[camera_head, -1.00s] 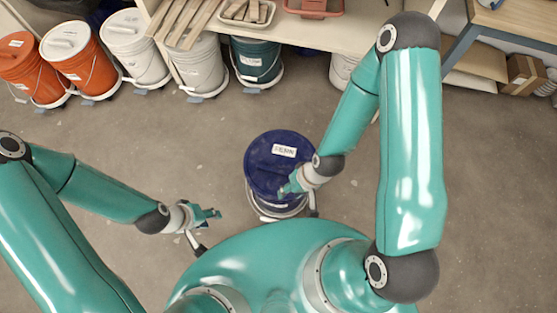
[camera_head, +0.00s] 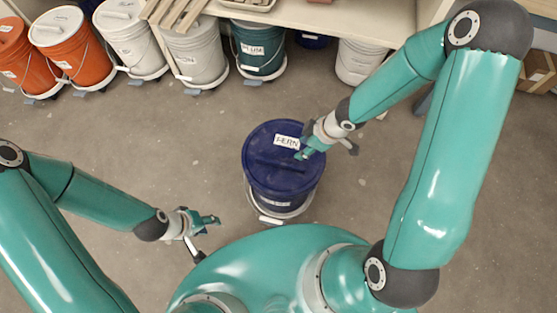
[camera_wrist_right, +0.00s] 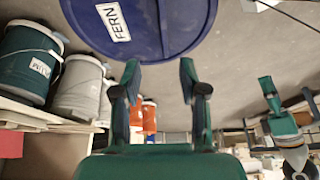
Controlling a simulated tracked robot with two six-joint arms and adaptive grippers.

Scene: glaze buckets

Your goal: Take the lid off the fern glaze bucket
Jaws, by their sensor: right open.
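The fern glaze bucket (camera_head: 283,194) is dark blue and stands upright on a light wheeled base in the middle of the floor. Its blue lid (camera_head: 262,165) is on, with a white FERN label, and has a raised bar handle (camera_head: 283,164). The lid also shows at the top of the right wrist view (camera_wrist_right: 165,25). My right gripper (camera_head: 303,150) is at the lid's upper right edge in the head view. In the right wrist view its fingers (camera_wrist_right: 160,75) are apart with nothing between them. My left gripper (camera_head: 207,222) is left of the bucket, apart from it; its finger gap is unclear.
Orange buckets (camera_head: 72,48), white buckets (camera_head: 130,42) and a green PLUM bucket (camera_head: 258,48) stand in a row at the back. A shelf table (camera_head: 350,20) runs behind. The floor (camera_head: 130,130) around the fern bucket is mostly clear.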

